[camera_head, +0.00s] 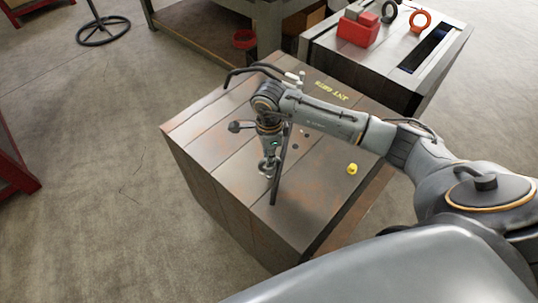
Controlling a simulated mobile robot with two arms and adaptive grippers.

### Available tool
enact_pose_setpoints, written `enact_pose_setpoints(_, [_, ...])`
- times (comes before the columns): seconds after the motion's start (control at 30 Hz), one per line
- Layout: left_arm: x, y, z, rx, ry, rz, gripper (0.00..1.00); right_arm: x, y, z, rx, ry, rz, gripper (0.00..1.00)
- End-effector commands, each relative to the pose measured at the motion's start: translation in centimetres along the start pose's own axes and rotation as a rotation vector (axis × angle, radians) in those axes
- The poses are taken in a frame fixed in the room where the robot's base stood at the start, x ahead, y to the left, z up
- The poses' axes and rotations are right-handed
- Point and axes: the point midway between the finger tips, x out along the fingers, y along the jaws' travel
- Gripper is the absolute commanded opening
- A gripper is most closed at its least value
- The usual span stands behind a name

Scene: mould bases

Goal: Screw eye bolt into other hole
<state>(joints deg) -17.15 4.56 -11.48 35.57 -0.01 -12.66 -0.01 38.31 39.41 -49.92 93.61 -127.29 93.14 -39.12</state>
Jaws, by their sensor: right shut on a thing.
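My right gripper (268,168) reaches in from the right and points down at the top of a large steel mould base (225,125). It is shut, with a small grey metal piece between its fingers that appears to be the eye bolt; the fingers hide most of it. I cannot tell whether its thread is in a hole. A long dark bar (276,188) shows close beside the gripper; I cannot tell whether they touch. Several small dark holes or parts (295,146) show right of the gripper on the top face. My left gripper is not in view.
A small yellow piece (352,169) is on the block's right side. A second block (325,45) behind has a dark slot, a red object (358,30), a dark ring (389,12) and an orange ring (420,20). Open floor lies to the left.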

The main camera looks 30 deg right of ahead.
Motion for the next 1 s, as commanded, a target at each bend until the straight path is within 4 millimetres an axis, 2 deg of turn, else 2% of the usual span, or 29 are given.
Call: enact_pose_setpoints(1.0, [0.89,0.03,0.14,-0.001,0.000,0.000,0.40,0.01,0.03,0.17,0.000,-0.001,-0.002,0.00])
